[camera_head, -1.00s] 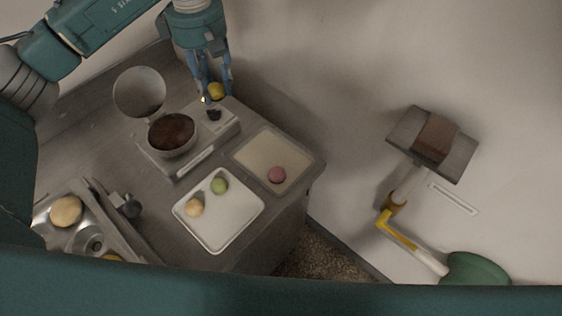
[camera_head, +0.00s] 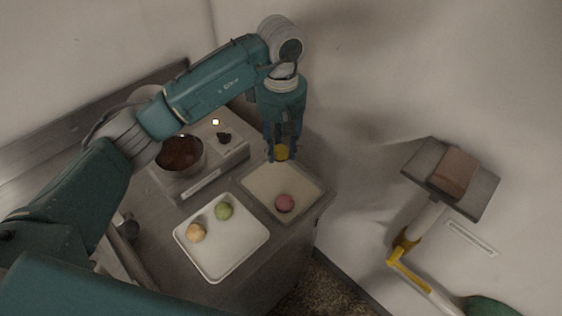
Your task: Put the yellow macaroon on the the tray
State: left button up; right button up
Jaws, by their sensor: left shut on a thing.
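My left gripper (camera_head: 282,158) is shut on the yellow macaroon (camera_head: 281,153), partly hidden between its fingers. It holds the macaroon near the back edge of a beige tray (camera_head: 262,187); the height above it is hard to tell. A pink macaroon (camera_head: 285,203) lies on that beige tray. Next to it, a white tray (camera_head: 231,252) holds a green macaroon (camera_head: 224,211) and a pale orange macaroon (camera_head: 196,233). My right gripper is not in view.
A scale (camera_head: 207,186) bearing a bowl of dark brown contents (camera_head: 181,153) stands left of the beige tray. A wall borders the counter behind. A grey stand with a brown block (camera_head: 457,172) is to the right, off the counter.

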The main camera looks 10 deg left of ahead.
aim_at(281, 173)
pick_arm(q)
notch_tip(281, 173, down, 3)
jog(key=shift+r, duration=0.1)
notch_tip(281, 173, down, 4)
jog(key=shift+f+p, duration=0.1)
jog(key=shift+p, duration=0.75)
jog(key=shift+f, duration=0.1)
jog(key=shift+f, duration=0.1)
jog(key=o, duration=0.8)
